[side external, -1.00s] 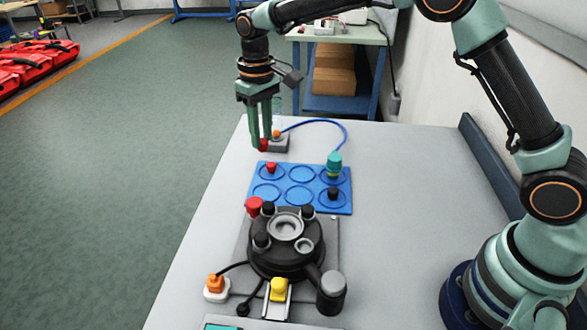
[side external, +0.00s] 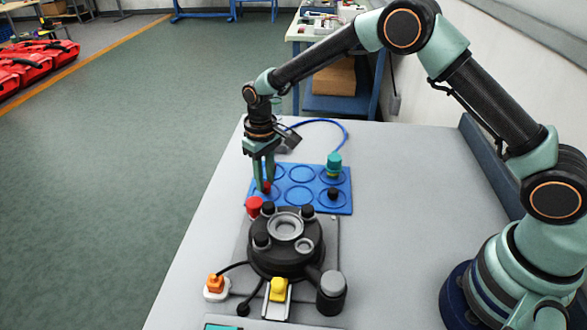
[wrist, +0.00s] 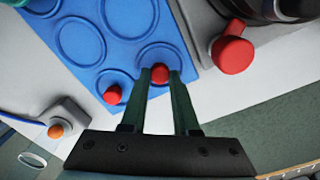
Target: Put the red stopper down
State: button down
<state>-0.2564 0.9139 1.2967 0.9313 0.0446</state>
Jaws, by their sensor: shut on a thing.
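My gripper (side external: 264,186) points down over the left end of the blue tray (side external: 302,202), which is marked with rings. Its fingers are shut on a red stopper (side external: 267,188). The held stopper shows between the fingertips in the wrist view (wrist: 160,74), within a ring at the tray's corner nearest the black machine. I cannot tell whether it touches the tray. A second red stopper (wrist: 112,94) stands in the neighbouring ring, beside the fingers. In the side view my gripper hides it.
A teal stopper (side external: 334,165) and a black one (side external: 333,193) stand on the tray's right side. The black machine (side external: 286,255) with a red knob (side external: 254,206) is close in front. A grey box with an orange button (wrist: 56,130) is beyond the tray. The table's right side is clear.

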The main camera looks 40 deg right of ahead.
jog(key=shift+f, duration=0.15)
jog(key=c, duration=0.7)
grip_release()
jog(key=shift+o, duration=0.2)
